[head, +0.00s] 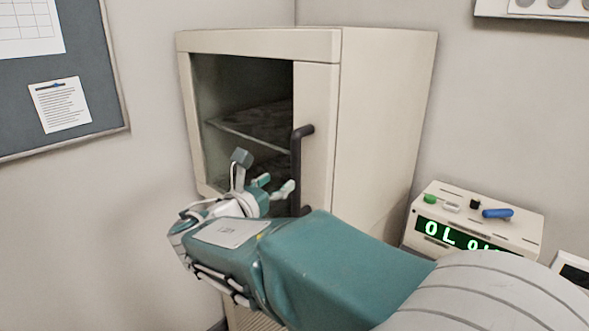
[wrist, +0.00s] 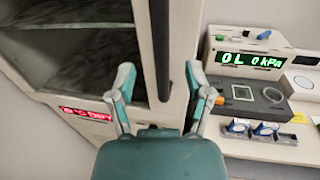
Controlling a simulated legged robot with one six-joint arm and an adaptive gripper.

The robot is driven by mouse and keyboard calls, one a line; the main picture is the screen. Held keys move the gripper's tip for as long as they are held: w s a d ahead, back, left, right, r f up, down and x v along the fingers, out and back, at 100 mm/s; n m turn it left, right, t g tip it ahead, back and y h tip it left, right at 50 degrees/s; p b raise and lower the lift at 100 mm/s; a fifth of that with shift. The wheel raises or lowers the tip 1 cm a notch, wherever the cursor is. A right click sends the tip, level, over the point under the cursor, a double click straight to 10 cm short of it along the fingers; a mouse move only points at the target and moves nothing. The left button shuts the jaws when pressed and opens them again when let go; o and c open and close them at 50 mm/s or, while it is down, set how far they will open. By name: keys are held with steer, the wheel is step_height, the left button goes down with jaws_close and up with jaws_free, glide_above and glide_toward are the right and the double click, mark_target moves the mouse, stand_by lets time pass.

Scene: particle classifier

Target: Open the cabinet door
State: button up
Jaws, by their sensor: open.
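The cabinet (head: 385,110) is cream-coloured with a dark glass door (head: 240,90) that looks shut. A black vertical handle (head: 297,165) is on the right side of the door frame. My gripper (head: 276,187) is in front of the door, near the lower part of the handle. In the wrist view my gripper (wrist: 162,82) is open, with one finger on each side of the handle (wrist: 160,50). I cannot tell whether a finger touches it. My arm hides the cabinet's lower part in the head view.
A device with a green display (head: 465,238) stands right of the cabinet. The wrist view also shows a dark box (wrist: 245,98) and several small items on a white surface there. A red display (wrist: 85,114) is below the glass. A noticeboard (head: 95,95) hangs on the left wall.

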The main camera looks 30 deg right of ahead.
mark_target(293, 170)
steer(key=x, duration=0.7)
steer(key=shift+w+d, duration=0.25)
steer(key=shift+d, duration=0.05)
jaws_close()
